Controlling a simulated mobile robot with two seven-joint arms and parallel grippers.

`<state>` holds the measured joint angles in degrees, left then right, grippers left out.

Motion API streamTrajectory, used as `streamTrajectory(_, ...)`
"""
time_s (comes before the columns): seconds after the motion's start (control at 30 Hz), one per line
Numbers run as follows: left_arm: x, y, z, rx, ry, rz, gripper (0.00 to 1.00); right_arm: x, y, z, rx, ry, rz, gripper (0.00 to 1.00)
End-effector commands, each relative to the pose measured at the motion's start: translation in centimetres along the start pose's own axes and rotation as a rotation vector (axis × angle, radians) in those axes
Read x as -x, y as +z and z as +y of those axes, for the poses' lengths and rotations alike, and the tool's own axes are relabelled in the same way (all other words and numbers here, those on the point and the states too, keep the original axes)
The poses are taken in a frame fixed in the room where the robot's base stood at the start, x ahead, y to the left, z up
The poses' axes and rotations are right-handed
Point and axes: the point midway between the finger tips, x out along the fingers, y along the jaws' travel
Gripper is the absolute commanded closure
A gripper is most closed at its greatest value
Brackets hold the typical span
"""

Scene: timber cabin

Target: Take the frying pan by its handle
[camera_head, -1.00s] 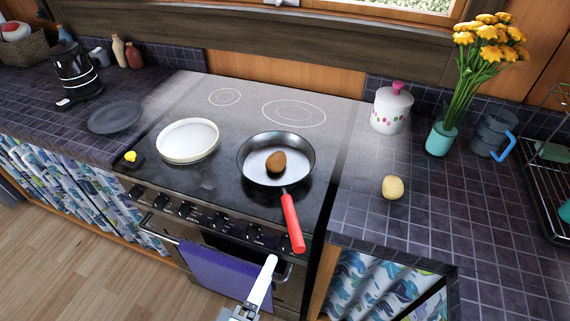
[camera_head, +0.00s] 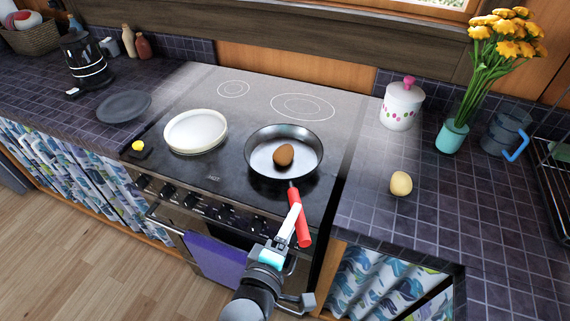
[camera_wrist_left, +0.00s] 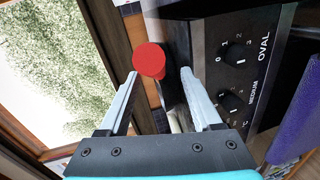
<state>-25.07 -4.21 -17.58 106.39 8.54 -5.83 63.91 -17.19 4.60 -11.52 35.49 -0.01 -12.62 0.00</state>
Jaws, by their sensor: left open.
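The frying pan (camera_head: 265,160) rests on the right front of the stove top, with a brown egg-shaped thing (camera_head: 284,155) in it. Its red handle (camera_head: 302,228) sticks out over the stove's front edge. My left gripper (camera_head: 296,210) is at the handle, with one pale finger seen just left of it. In the left wrist view, the fingers are spread apart and the round red handle end (camera_wrist_left: 149,61) shows between their tips. I cannot tell whether a finger touches it. My right gripper is not in view.
A white plate (camera_head: 196,131) stands left of the pan. A potato-like thing (camera_head: 401,184), a lidded jar (camera_head: 402,104) and a flower vase (camera_head: 451,137) stand on the right counter.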

Motion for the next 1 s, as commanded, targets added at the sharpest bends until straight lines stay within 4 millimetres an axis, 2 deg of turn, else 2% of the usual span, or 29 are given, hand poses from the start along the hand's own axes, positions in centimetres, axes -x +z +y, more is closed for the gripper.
streamTrajectory(0.3, -4.0, -0.2, 0.4, -0.001, 0.002, 0.001, 0.34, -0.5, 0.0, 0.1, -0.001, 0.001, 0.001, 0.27)
streamTrajectory(0.67, -4.6, -0.2, 0.5, -0.001, 0.001, 0.001, 0.34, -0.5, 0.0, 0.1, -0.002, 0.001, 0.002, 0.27)
streamTrajectory(1.0, -4.6, -0.2, 0.5, -0.001, 0.001, 0.001, 0.73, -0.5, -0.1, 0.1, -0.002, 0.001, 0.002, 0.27)
